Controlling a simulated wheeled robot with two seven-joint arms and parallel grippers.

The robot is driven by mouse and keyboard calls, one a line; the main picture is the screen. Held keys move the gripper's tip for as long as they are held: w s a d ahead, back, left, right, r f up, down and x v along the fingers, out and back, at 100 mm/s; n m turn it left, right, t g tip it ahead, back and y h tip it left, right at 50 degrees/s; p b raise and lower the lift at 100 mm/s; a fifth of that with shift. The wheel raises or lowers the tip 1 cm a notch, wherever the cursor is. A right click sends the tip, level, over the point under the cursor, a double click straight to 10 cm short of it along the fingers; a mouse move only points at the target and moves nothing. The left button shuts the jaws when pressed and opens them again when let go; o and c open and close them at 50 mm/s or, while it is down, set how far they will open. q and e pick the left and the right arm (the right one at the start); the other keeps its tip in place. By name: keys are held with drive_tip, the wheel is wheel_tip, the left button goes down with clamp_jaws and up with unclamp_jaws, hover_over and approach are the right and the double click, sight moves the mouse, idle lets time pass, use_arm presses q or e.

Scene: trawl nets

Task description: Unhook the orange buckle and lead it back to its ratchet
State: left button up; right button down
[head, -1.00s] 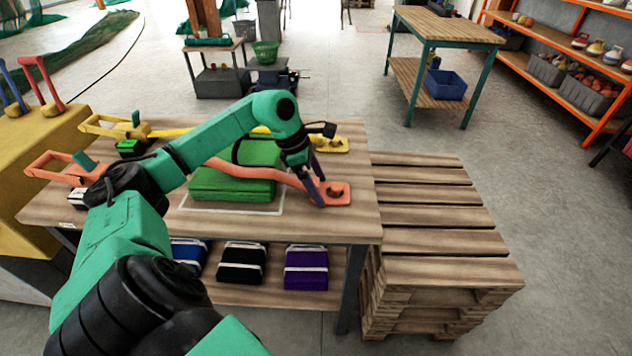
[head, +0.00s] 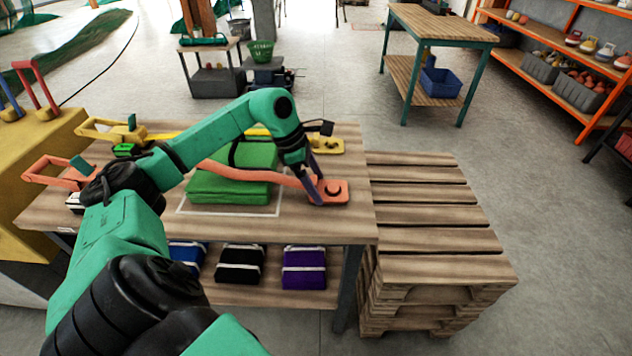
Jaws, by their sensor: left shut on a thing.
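The orange buckle (head: 334,192) is a flat plate with a dark hook mark on it, at the right end of the wooden table. My left gripper (head: 316,196) is shut on its left end, where the orange strap (head: 222,170) joins it. The strap runs left over the green bundle (head: 232,187) toward the orange ratchet (head: 62,172) at the table's left side, partly hidden by my left arm. I cannot tell whether the buckle is still on its hook. My right gripper is not in view.
A yellow ratchet (head: 112,128) and yellow buckle (head: 328,146) lie farther back. The wooden table (head: 340,225) has bare room at its front right. A pallet stack (head: 430,217) stands right of it. Dark, blue and purple packs (head: 303,268) lie on the shelf below.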

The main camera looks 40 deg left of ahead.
sight(316, 180)
use_arm(q)
drive_tip(key=shift+r+p, duration=2)
drive_tip(key=shift+r, duration=0.5)
drive_tip(key=shift+r, duration=0.1)
